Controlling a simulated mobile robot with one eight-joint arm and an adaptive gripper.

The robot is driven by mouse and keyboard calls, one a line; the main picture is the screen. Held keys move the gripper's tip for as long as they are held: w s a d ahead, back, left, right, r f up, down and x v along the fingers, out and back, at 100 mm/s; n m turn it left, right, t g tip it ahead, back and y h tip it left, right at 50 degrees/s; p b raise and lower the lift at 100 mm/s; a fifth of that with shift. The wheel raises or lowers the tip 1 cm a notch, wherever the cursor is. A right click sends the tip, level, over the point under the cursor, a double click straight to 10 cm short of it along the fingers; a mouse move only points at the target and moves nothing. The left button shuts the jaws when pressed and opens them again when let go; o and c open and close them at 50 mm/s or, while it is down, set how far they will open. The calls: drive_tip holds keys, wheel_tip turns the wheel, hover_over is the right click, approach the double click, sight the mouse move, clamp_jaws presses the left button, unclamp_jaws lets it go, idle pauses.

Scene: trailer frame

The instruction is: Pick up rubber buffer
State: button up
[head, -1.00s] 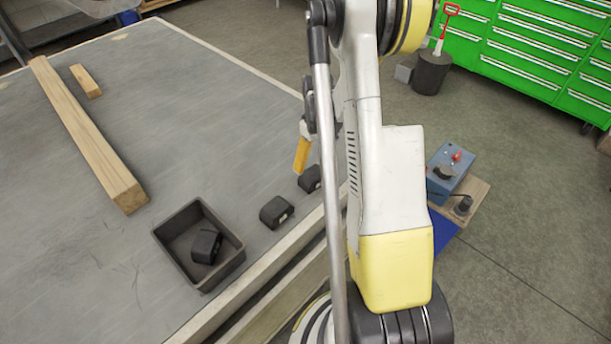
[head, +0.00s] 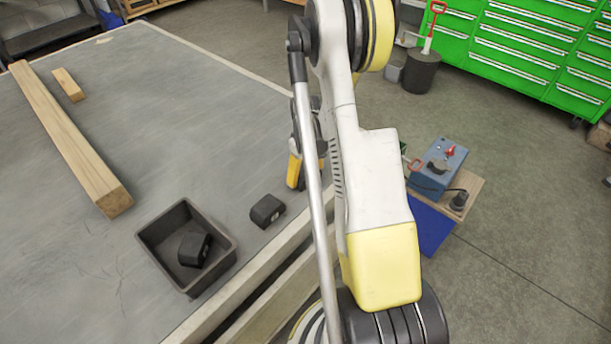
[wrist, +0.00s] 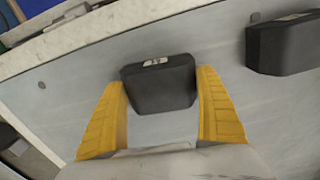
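My gripper (head: 306,172) is low over the table's right edge, partly hidden by my arm in the head view. In the wrist view its yellow fingers (wrist: 161,80) stand apart, one on each side of a black rubber buffer (wrist: 160,88). The gaps beside this buffer look very narrow; I cannot make out firm contact. A second black buffer (head: 268,210) lies on the table to the left of my gripper, and shows at the right of the wrist view (wrist: 285,45). A third buffer (head: 195,249) lies in a dark open tray (head: 226,262).
A long wooden beam (head: 72,140) and a short wood block (head: 68,85) lie on the left of the grey table (head: 190,120). A blue box (head: 438,163) with a red knob stands at right, off the table. Green drawers (head: 530,50) stand behind.

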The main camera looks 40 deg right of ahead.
drive_tip(key=c, duration=0.5)
drive_tip(key=shift+r, duration=0.1)
